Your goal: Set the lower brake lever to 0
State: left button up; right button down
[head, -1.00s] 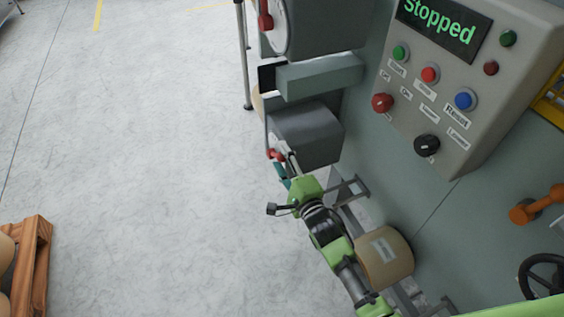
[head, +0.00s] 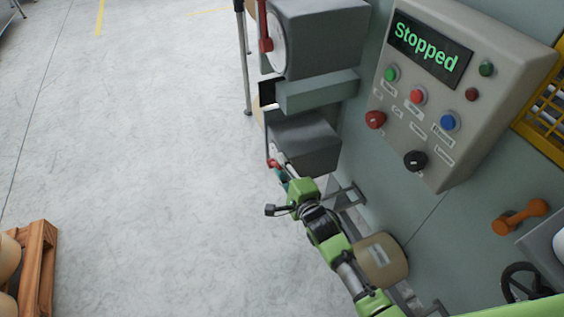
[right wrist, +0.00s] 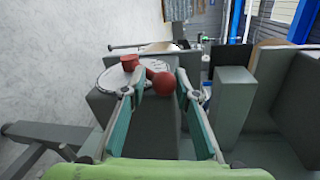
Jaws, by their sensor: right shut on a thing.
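The lower brake lever is red; its ball knob (right wrist: 163,82) and round red part (right wrist: 130,61) show in the right wrist view, in front of a pale dial (right wrist: 112,80). The dial's marks are too small to read. In the head view the lower lever (head: 273,163) sits at the left side of the lower grey brake box (head: 308,143). My right gripper (right wrist: 160,80) has its two fingers on either side of the lever near the knob and is shut on it. It also shows in the head view (head: 283,178). My left gripper is out of view.
Above is another grey brake box (head: 318,40) with its own red lever (head: 266,44). A grey bar (head: 318,92) juts out between the boxes. A control panel (head: 455,110) reads "Stopped".

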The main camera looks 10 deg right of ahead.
jog(key=shift+w+a+r+g+h+p, duration=0.2)
jog(key=shift+w+r+g+p, duration=0.6)
jog(key=shift+p, duration=0.9)
jog(key=shift+w+a+r+g+h+p, duration=0.2)
jog(key=shift+w+r+g+p, duration=0.3)
jog(key=shift+r+p, duration=0.85)
jog(key=shift+w+a+f+g+p, duration=0.1)
jog(key=shift+w+f+g+p, duration=0.25)
jog(key=shift+p, duration=0.6)
jog(key=shift+f+g, duration=0.15)
jog(key=shift+g, duration=0.1)
jog(key=c, duration=1.5)
grip_release()
jog(key=shift+w+a+f, duration=0.15)
jog(key=shift+w+f, duration=0.1)
jog(key=shift+f, duration=0.2)
jog(key=shift+s, duration=0.15)
jog(key=shift+s+d+r, duration=0.2)
jog(key=shift+s, duration=0.25)
jog(key=v, duration=1)
jog(key=shift+s+r, duration=0.25)
jog(key=shift+r, duration=0.15)
